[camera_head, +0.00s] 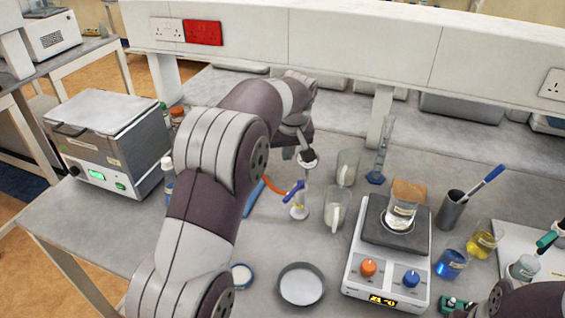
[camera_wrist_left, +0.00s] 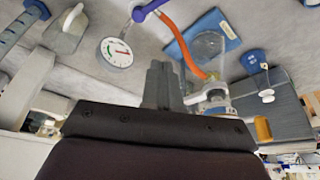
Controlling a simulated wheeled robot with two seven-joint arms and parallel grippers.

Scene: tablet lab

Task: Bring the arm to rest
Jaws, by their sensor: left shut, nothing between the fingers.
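My left arm (camera_head: 217,150) reaches from the bottom of the head view up over the bench and bends down at its far end. My left gripper (camera_wrist_left: 163,85) shows in the wrist view with its two grey fingers together and nothing between them. In the head view its fingertips cannot be made out clearly. In the wrist view, a round dial (camera_wrist_left: 117,52), a blue-purple valve piece (camera_wrist_left: 148,10) and an orange tube (camera_wrist_left: 180,48) lie beyond the fingers. Part of my right arm (camera_head: 525,302) shows at the bottom right; its gripper is out of view.
A metal dish (camera_head: 301,285), jugs (camera_head: 336,207) and a tall cylinder (camera_head: 379,155) stand nearby. A grey heated box (camera_head: 110,150) is at left. The bench is crowded.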

